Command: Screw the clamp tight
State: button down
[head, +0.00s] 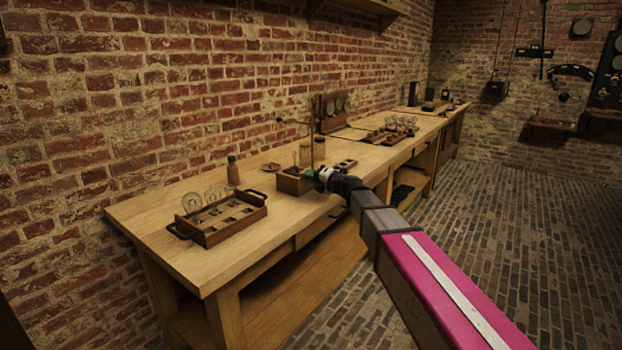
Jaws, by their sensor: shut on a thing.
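My gripper (319,176) is at the end of my arm, which reaches in from the lower right. It is at the right side of a small wooden box (292,184) near the front edge of the workbench. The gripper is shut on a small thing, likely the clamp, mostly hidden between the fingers. A bit of green shows at the gripper's tip. The clamp's screw and how tight it sits are too small to tell. A thin upright brass stand (311,140) with a side arm rises just behind the box and gripper.
A wooden tray (222,228) with handles and glass bulbs is at the bench's left end. A brown bottle (233,171) and a small dish (270,168) stand behind. A second tray (390,135) is farther along. The bench (150,221) is clear around its front left corner.

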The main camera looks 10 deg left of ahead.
jog(key=shift+s+m, duration=0.1)
jog(key=shift+m, duration=0.6)
jog(key=c, duration=1.3)
grip_release()
jog(key=shift+o, duration=0.2)
jog(key=shift+d, duration=0.15)
jog(key=v, duration=1)
jog(key=shift+d, duration=0.3)
